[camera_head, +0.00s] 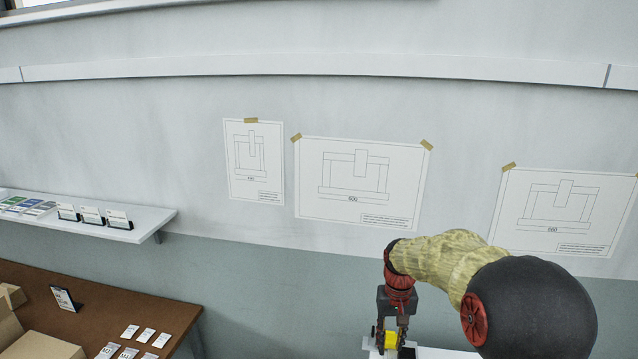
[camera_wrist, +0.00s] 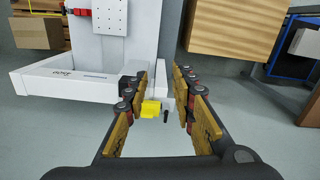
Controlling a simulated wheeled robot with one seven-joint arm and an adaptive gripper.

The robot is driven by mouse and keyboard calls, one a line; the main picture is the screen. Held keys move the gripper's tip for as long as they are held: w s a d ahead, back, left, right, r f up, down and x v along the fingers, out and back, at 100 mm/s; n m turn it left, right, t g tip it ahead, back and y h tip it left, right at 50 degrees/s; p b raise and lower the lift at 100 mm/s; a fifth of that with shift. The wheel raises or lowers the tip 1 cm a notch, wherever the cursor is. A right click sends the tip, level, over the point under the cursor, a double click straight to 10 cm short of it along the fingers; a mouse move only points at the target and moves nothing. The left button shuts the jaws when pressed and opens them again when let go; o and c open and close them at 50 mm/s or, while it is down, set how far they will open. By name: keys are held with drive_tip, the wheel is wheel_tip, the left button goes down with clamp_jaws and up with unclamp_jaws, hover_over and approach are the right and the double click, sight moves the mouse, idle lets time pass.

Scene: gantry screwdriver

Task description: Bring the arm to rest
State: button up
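My arm (camera_head: 440,258) reaches out at the lower right of the head view, with its elbow bent and my gripper (camera_head: 392,330) pointing down. In the wrist view my gripper (camera_wrist: 162,88) has its two padded fingers apart, with a clear gap between them. A small yellow block (camera_wrist: 151,109) shows in that gap, nearer the left finger; I cannot tell whether it touches. The yellow block also shows in the head view (camera_head: 391,340). A white gantry (camera_wrist: 60,75) with an upright panel stands past the fingertips.
A brown table (camera_head: 110,303) and a white shelf (camera_head: 150,222) are at the left. Drawings (camera_head: 360,180) hang on the wall.

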drive_tip(key=s+r+t+b, duration=0.2)
drive_tip(key=s+r, duration=0.1)
drive_tip(key=s, duration=0.7)
drive_tip(key=s+r+t+b, duration=0.2)
drive_tip(key=s+r, duration=0.2)
drive_tip(key=s, duration=0.7)
drive_tip(key=s+r+t+b, duration=0.2)
drive_tip(key=s+r, duration=0.1)
drive_tip(key=s, duration=0.7)
drive_tip(key=shift+s+r, duration=0.25)
drive_tip(key=shift+r, duration=0.1)
